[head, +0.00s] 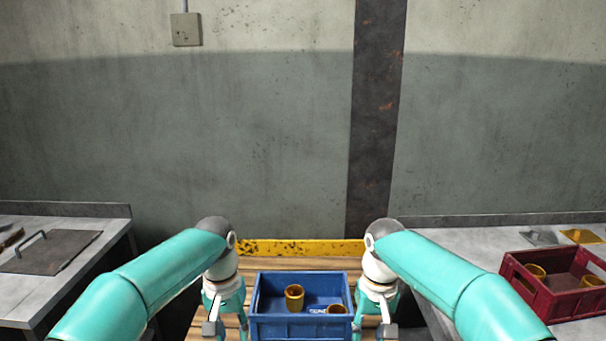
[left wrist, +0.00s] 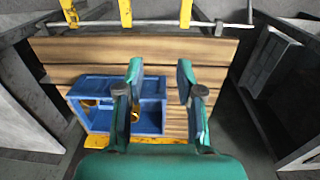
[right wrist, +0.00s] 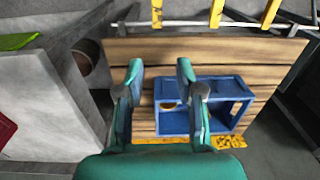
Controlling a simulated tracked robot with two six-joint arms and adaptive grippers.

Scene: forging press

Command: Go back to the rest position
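My left gripper (head: 227,328) hangs pointing down, left of the blue crate (head: 300,327). Its two fingers stand apart with nothing between them in the left wrist view (left wrist: 161,78). My right gripper (head: 375,329) hangs right of the same crate. Its fingers are also apart and empty in the right wrist view (right wrist: 160,75). Both arms reach forward in a nearly mirrored pose. The blue crate sits on a wooden plank surface (head: 190,311) between the grippers and holds brass-coloured cups, one (head: 294,297) upright and another (head: 337,309) partly hidden by the front wall.
A grey table on the left bears a dark plate with a handle (head: 50,251). A grey table on the right bears a red crate (head: 570,305) with brass-coloured cups. A yellow edge (head: 300,247) runs behind the planks, before a concrete wall.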

